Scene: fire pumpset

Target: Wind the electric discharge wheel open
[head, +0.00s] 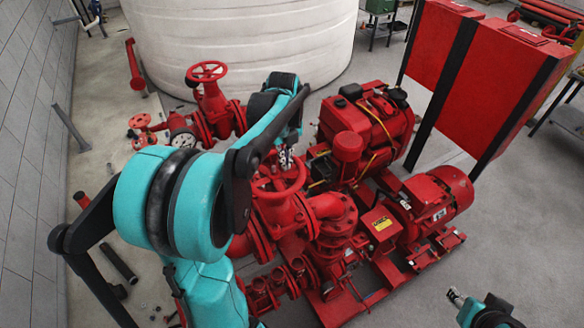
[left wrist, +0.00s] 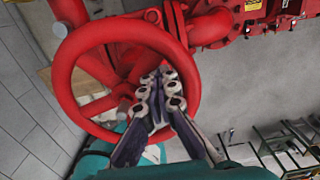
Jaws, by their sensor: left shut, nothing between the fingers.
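A red handwheel (head: 278,181) sits on a red valve in the middle of the pumpset in the head view. My left gripper (head: 286,158) is at its far rim, with the fingers shut and nothing between them. In the left wrist view a red handwheel (left wrist: 66,70) fills the left half. The left fingertips (left wrist: 160,88) appear inside its ring, by the spokes and near the right rim; whether they touch it I cannot tell. My right gripper (head: 456,297) shows only small at the bottom right, apart from the pumpset, and its jaws are unclear.
A second red handwheel (head: 207,71) stands on another valve at the back left. A red engine (head: 365,125) and a red electric motor (head: 440,195) stand to the right. A red cabinet (head: 480,75) and a large white tank (head: 240,45) are behind.

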